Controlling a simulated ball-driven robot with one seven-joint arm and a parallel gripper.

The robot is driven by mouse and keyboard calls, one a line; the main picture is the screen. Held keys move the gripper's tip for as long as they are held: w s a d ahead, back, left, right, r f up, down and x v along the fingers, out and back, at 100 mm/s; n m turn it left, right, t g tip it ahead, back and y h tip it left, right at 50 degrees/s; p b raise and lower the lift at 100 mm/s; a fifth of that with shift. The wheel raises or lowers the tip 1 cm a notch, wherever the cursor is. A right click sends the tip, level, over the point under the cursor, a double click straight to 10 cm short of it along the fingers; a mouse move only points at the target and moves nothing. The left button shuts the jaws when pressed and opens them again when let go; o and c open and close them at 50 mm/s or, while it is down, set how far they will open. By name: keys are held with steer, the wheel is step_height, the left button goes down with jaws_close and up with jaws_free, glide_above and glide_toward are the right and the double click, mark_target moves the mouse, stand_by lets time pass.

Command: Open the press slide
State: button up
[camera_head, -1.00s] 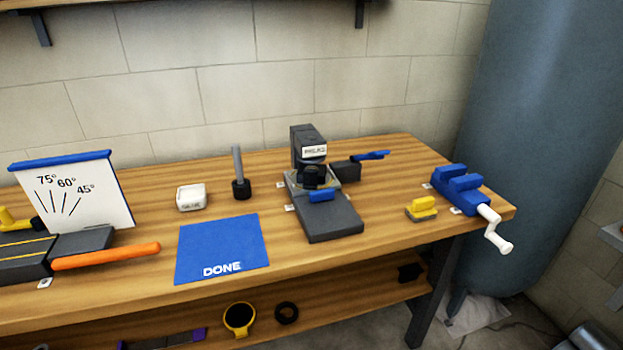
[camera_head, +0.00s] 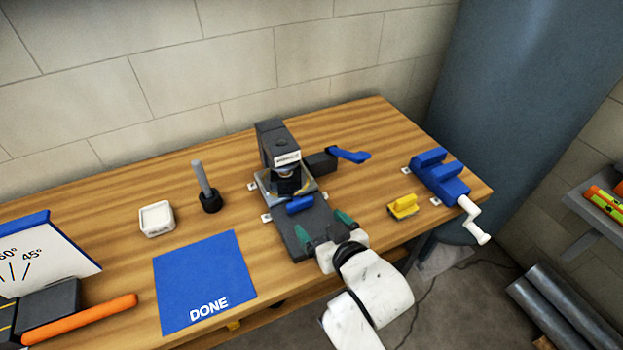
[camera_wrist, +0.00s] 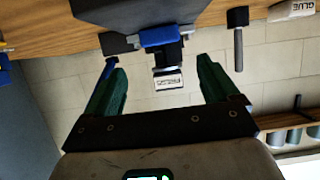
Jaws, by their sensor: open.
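The dark grey press (camera_head: 272,143) stands on the bench near the wall. Its slide has a blue handle (camera_head: 300,204) at the press's front edge, above the dark front base (camera_head: 288,236). My gripper (camera_head: 323,228), with two green fingers, is over the front end of that base, in front of the blue handle. It is open and empty. In the wrist view, the blue handle (camera_wrist: 158,37) lies ahead between the spread fingers, apart from both. The press's white label (camera_wrist: 168,81) also shows there. The inside of the press is partly hidden.
A blue lever (camera_head: 350,155) sticks out at the press's right. A yellow block (camera_head: 403,206) and a blue vise (camera_head: 440,178) stand further right. A grey rod in a black base (camera_head: 205,185), a white box (camera_head: 156,218) and the blue DONE mat (camera_head: 205,280) are left.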

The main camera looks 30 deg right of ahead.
mark_target(301, 204)
steer(key=shift+o, duration=0.7)
steer(key=shift+w, duration=0.4)
steer(key=shift+o, duration=0.2)
steer(key=p+x, duration=0.1)
steer(key=x, duration=0.9)
